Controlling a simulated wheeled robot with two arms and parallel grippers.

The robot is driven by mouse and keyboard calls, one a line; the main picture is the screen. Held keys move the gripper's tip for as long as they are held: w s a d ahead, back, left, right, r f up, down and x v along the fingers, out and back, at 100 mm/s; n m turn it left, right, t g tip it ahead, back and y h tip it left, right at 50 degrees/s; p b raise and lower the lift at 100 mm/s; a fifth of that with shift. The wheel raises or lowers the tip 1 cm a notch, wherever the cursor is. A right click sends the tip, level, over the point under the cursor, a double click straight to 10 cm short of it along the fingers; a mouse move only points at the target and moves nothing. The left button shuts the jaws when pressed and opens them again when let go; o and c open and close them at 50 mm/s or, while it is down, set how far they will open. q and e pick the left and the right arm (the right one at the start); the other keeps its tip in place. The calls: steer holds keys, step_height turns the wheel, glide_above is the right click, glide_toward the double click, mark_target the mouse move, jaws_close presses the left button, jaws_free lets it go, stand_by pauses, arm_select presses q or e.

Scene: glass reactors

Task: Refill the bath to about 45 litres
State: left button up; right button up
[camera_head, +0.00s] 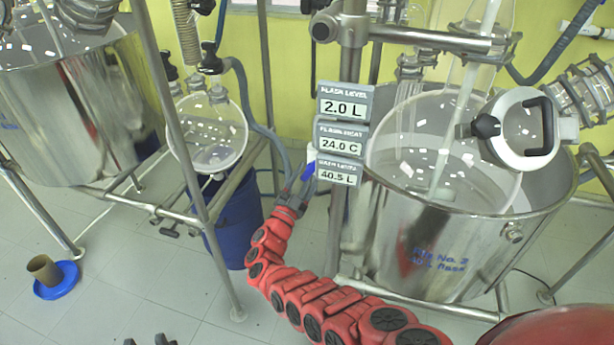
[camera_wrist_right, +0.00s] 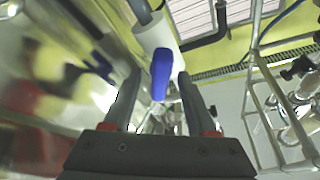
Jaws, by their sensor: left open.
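The steel bath (camera_head: 432,255) stands at the right with a glass flask (camera_head: 455,160) inside it. The lowest sign (camera_head: 338,172), apparently the bath level, reads 40.5 L. A blue valve handle (camera_head: 308,173) on a white body is left of the sign. My right gripper (camera_head: 296,188) reaches it on the red arm. In the right wrist view the blue handle (camera_wrist_right: 161,72) lies between the tips of my right gripper (camera_wrist_right: 160,98), with gaps on both sides. My left gripper (camera_head: 148,341) barely shows at the bottom edge, open, tips only.
Two signs above read 2.0 L (camera_head: 344,105) and 24.0 C (camera_head: 340,142). Another steel bath (camera_head: 75,110) and a round glass vessel (camera_head: 208,135) stand left. A blue bucket (camera_head: 238,225) is below. A brown cup on a blue lid (camera_head: 57,280) lies on the floor. Steel frame posts surround the arm.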

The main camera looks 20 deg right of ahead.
steer(key=b+v, duration=0.2)
steer(key=v, duration=1.5)
steer(key=shift+s+a+f, duration=0.1)
steer(key=shift+a, duration=0.05)
stand_by(6.2)
